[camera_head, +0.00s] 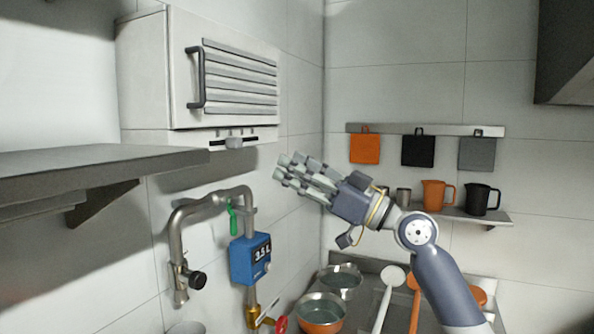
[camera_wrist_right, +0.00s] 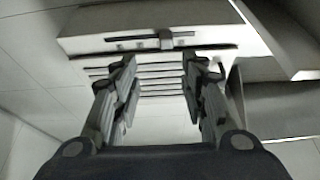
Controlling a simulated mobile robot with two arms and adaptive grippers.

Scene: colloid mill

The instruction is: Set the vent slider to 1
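The vent slider (camera_head: 234,142) is a small grey knob on a dark slot in the white strip under the vent box (camera_head: 150,75). The knob sits near the middle of the slot; the scale marks are too small to read. In the right wrist view the slider (camera_wrist_right: 166,39) shows beyond my fingers, with the vent slats below it. My right gripper (camera_head: 286,168) is open and empty, to the right of and a little below the slider, apart from it. Its fingers (camera_wrist_right: 160,80) are spread in the wrist view. My left gripper is not in view.
A grey shelf (camera_head: 90,165) juts out at the left, below the vent box. A pipe with a blue meter (camera_head: 250,258) is on the wall below. Pots (camera_head: 320,313) and utensils are lower right; mugs (camera_head: 437,195) stand on a back shelf. Space between gripper and slider looks clear.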

